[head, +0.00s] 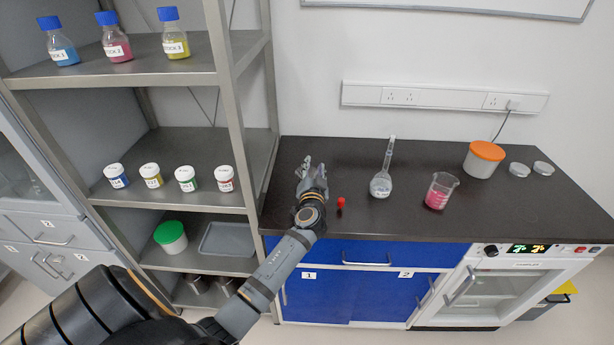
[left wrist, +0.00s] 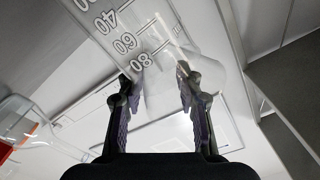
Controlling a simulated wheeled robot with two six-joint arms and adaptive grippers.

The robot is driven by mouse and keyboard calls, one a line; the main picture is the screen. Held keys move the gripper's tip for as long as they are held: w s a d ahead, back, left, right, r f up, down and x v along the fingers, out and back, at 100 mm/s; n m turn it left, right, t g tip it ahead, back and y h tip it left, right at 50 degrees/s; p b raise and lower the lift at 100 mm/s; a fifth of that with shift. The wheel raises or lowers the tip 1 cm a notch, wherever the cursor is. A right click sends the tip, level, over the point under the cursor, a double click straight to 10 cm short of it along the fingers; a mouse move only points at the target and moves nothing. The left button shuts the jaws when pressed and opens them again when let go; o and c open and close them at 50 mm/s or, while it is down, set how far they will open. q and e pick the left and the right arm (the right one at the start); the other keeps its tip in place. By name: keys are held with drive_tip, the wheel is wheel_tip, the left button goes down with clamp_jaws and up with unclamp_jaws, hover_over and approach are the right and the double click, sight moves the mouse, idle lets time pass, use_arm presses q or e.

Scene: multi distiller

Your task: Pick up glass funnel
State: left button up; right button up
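A clear glass vessel with printed marks 40, 60 and 80 (left wrist: 160,30) fills the upper middle of the left wrist view. I cannot tell for sure that it is the glass funnel. My left gripper (head: 306,168) reaches over the left part of the dark bench in the head view. In the left wrist view its two fingers (left wrist: 158,95) stand apart, with part of the clear glass between them. Whether they touch the glass is not clear. In the head view the glass at the fingertips is hard to make out. My right gripper is in neither view.
On the bench stand a small red-topped item (head: 341,202), a long-necked flask (head: 381,186), a beaker of pink liquid (head: 439,192), an orange-lidded tub (head: 483,161) and two small dishes (head: 518,169). A metal shelf (head: 185,205) with bottles and jars is close on the left.

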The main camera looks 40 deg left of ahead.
use_arm(q)
drive_tip(key=shift+x, duration=1)
drive_tip(key=shift+d, duration=0.1)
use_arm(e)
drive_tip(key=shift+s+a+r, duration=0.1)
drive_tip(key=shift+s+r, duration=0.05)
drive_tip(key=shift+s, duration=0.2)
use_arm(q)
drive_tip(key=shift+s, duration=0.1)
drive_tip(key=shift+c, duration=0.8)
clamp_jaws()
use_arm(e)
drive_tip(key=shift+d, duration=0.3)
use_arm(q)
drive_tip(key=shift+f, duration=0.1)
